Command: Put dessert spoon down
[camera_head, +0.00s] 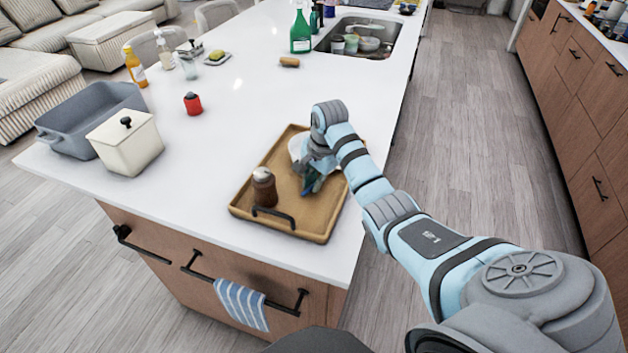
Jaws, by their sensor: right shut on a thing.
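My right gripper (312,184) is over the brown wooden tray (248,192) near the front edge of the white island top. It points down and is shut on a thin thing that I take to be the dessert spoon. The fingers and the small picture size hide the spoon, so I cannot tell its tilt or whether it touches the tray. A white round dish (297,146) lies on the tray, partly behind the gripper. A brown shaker with a pale top (264,188) stands on the tray, left of the gripper. My left gripper is not in view.
A grey roasting pan (88,112), a cream lidded pot (127,142) and a red jar (193,104) stand left of the tray. A wooden brush (289,62), a green spray bottle (300,32) and the sink (383,22) are farther back. The middle countertop is clear.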

